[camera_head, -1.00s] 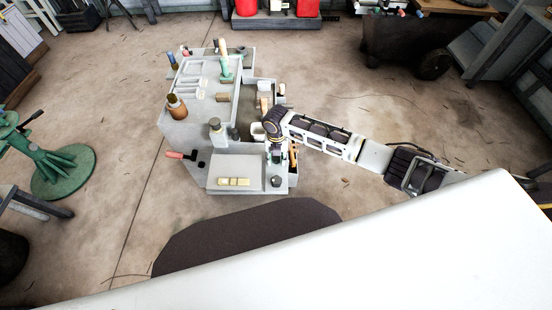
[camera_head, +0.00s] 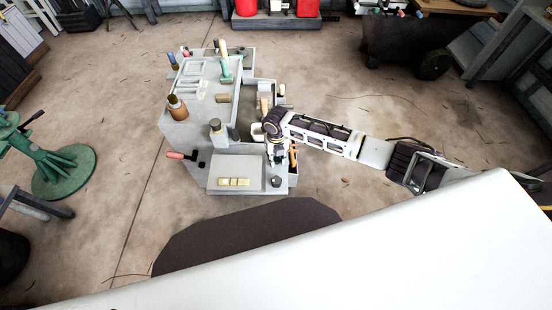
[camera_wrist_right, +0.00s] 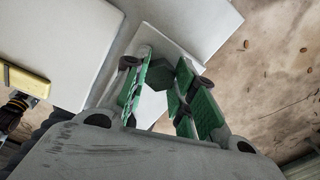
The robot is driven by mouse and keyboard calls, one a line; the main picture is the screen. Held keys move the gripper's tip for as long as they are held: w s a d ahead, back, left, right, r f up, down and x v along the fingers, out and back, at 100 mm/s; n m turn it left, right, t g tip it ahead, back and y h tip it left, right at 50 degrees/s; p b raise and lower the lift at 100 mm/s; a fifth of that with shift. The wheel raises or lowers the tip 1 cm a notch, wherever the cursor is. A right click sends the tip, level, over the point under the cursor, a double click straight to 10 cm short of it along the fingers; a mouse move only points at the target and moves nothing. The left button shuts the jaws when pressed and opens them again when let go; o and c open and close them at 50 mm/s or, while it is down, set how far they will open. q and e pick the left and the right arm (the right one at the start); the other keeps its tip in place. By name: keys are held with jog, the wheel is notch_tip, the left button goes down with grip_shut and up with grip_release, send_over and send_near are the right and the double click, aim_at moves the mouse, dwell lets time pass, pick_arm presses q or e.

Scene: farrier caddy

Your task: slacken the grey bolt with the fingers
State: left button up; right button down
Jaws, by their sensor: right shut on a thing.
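My right gripper (camera_wrist_right: 160,90), with green finger pads, is shut on the grey bolt in the right wrist view. The bolt's six-sided, dark grey-green head (camera_wrist_right: 162,73) shows between the fingers, partly hidden by them. In the head view my right gripper (camera_head: 277,160) points down at the front right corner of the grey caddy (camera_head: 222,201). The bolt cannot be made out for sure there. My left gripper is not in view.
A dark round piece (camera_head: 276,182) stands at the caddy's front right corner. A pale yellow block (camera_head: 234,182) lies on its front plate. A red-handled tool (camera_head: 180,155) sticks out at left. Open floor lies to the right.

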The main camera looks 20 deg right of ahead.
jog(key=shift+n, duration=1.2)
jog(key=shift+n, duration=1.8)
jog(key=shift+f, duration=0.1)
jog(key=c, duration=1.3)
grip_release()
